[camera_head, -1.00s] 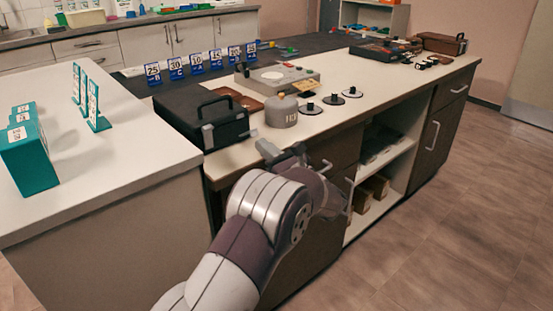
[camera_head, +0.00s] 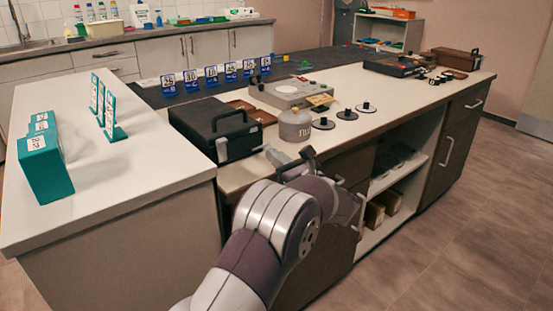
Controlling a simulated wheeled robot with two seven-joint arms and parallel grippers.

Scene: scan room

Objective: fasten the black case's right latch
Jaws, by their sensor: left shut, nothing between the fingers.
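The black case (camera_head: 197,119) stands closed on the near left part of the counter, its dark carry handle (camera_head: 229,116) raised at the front. A grey latch (camera_head: 222,149) shows at the left of its front face. The right latch is too small or hidden to make out clearly. My left gripper (camera_head: 271,153) is shut and empty, just right of the case's front right corner, by the counter's front edge. I cannot tell whether it touches the case. My right gripper is not in view.
A grey canister (camera_head: 294,126) stands close behind my left gripper, with several black discs (camera_head: 323,124) to its right. A grey device (camera_head: 288,91) is behind. A white counter (camera_head: 120,180) with teal boxes (camera_head: 45,170) lies left. Floor at right is clear.

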